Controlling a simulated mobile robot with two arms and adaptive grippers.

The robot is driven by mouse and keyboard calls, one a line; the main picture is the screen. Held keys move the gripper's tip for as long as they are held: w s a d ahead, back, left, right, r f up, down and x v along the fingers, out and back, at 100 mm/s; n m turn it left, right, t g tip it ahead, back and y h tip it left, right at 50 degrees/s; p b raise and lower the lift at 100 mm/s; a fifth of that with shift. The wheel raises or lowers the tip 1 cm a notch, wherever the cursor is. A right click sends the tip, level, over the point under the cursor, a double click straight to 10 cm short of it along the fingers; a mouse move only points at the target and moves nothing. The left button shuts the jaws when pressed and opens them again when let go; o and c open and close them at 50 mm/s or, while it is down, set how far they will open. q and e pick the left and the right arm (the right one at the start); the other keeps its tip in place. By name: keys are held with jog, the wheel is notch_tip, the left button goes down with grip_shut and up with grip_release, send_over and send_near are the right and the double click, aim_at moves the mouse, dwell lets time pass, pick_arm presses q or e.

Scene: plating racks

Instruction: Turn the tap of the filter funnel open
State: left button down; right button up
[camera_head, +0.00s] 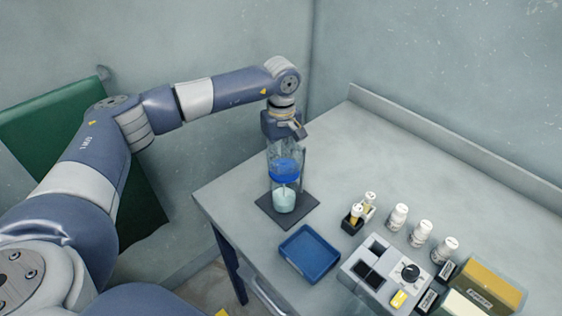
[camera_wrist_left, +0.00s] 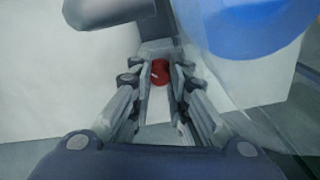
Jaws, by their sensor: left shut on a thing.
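The filter funnel (camera_head: 284,166) stands upright on a dark square base at the table's left corner. It has a blue band, a clear upper part, and a vessel (camera_head: 284,200) with pale contents below it. Its blue part also shows large at the upper right of the left wrist view (camera_wrist_left: 240,25). A red tap knob (camera_wrist_left: 160,72) sits between the fingers of my left gripper (camera_wrist_left: 161,85), which is shut on it. In the head view my left wrist is above the funnel and the fingers are largely hidden. My right gripper is not in view.
A blue tray (camera_head: 310,253) lies in front of the funnel. Small vials in a black holder (camera_head: 353,218), several white bottles (camera_head: 420,233), a grey device (camera_head: 385,272) and a yellow box (camera_head: 490,288) stand to the right. The back of the table is clear.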

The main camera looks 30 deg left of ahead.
pick_arm(q)
jog(key=c, duration=1.5)
grip_release()
jog(key=shift+r, duration=0.1)
notch_tip(320, 180, up, 12)
jog(key=shift+f, duration=0.1)
